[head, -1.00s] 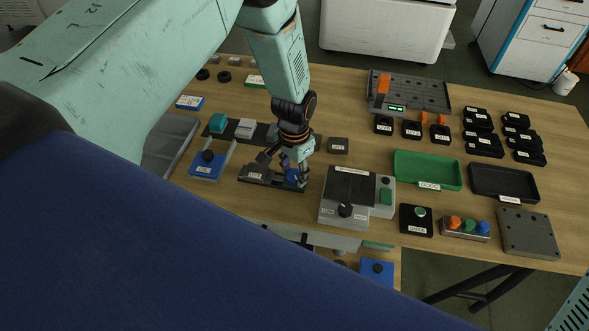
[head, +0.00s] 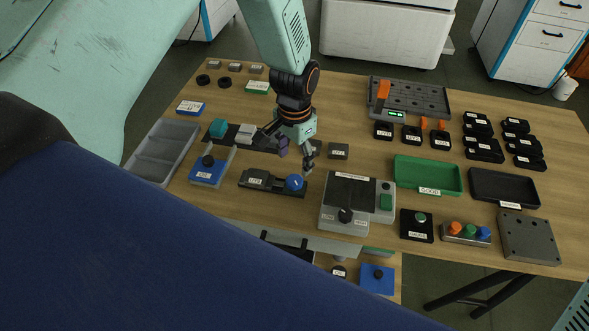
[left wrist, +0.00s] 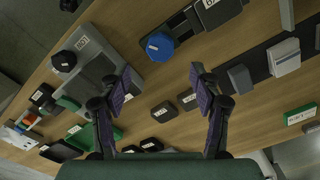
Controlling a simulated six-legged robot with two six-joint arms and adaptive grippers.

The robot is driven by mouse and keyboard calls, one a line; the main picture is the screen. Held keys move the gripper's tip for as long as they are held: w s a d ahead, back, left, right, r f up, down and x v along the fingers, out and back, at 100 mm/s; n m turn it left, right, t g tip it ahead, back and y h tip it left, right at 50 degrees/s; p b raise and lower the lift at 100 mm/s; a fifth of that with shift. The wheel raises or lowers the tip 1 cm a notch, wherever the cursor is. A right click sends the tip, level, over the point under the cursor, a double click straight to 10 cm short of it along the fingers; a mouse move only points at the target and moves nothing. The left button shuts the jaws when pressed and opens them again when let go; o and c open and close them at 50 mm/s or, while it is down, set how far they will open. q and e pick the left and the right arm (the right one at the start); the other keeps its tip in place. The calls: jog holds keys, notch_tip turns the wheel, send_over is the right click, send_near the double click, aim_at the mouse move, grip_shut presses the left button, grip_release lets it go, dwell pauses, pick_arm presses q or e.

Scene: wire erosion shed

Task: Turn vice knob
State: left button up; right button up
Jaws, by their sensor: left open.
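The vice (head: 258,180) is a dark, low block with a white label, lying on the wooden table left of centre. Its round blue knob (head: 294,183) with a small white mark is at its right end. The knob also shows in the left wrist view (left wrist: 159,46), beyond and between the spread fingers. My left gripper (head: 297,156) is open and empty, above and behind the knob, apart from it. Its two purple-padded fingers show in the left wrist view (left wrist: 162,90). My right gripper is not in view.
A grey machine box (head: 330,215) with a black knob stands close right of the vice. A blue block (head: 204,174) with a black knob is to the left. A green tray (head: 400,180) and a dark tray (head: 520,202) lie farther right. A grey bin (head: 140,168) is at the left edge.

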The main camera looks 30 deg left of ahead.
pick_arm(q)
jog(key=shift+r, duration=2.25)
